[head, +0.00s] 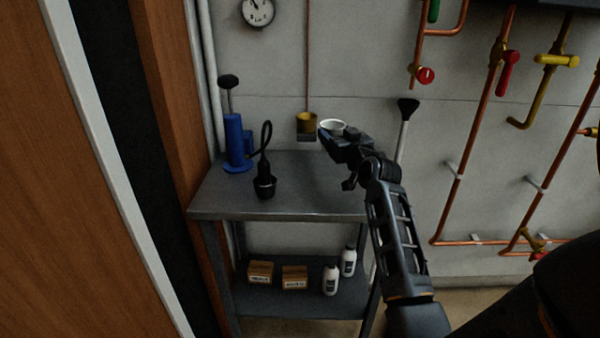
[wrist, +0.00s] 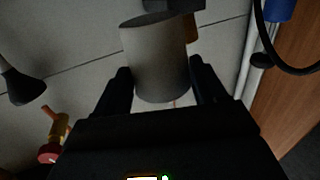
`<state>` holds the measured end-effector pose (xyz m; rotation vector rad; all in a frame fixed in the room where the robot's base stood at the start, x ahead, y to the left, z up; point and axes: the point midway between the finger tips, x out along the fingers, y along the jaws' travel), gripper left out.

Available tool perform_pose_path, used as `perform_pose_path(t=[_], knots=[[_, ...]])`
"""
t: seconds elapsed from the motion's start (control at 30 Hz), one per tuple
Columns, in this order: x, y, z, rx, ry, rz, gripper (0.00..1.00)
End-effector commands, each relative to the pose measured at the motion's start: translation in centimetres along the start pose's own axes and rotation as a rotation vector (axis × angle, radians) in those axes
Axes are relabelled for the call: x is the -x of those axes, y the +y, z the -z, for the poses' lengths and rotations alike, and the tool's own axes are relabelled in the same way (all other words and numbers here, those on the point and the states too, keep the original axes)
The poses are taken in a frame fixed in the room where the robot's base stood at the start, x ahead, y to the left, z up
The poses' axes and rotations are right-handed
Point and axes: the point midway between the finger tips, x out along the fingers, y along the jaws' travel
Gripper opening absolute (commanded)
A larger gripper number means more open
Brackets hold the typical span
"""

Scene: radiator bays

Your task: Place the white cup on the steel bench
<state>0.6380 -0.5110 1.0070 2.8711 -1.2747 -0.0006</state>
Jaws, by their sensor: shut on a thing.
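The white cup (wrist: 157,62) is between the two fingers of my gripper (wrist: 158,88) in the wrist view, and the gripper is shut on it. In the head view the cup's pale rim (head: 333,123) shows above my gripper (head: 335,137), which hides most of its body. The steel bench (head: 310,180) stands against the wall below, with a dark grey top and a lower shelf. The cup and gripper appear above the right part of the bench top; the exact height is hard to tell.
A blue pump-like tool (head: 236,145) and a black object with a looped cord (head: 265,185) stand on the bench's left part. A plunger (head: 403,125) stands at right. Cartons (head: 294,277) and white bottles (head: 331,279) sit on the lower shelf.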

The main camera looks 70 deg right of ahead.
Motion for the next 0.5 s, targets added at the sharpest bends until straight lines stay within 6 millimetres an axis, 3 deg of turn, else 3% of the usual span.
perform_pose_path(t=[0.33,0.5], knots=[[1.1,-7.3,-4.0,0.001,-0.006,0.003,0.37],[1.3,-9.0,-5.4,0.001,-0.002,-0.001,0.37]])
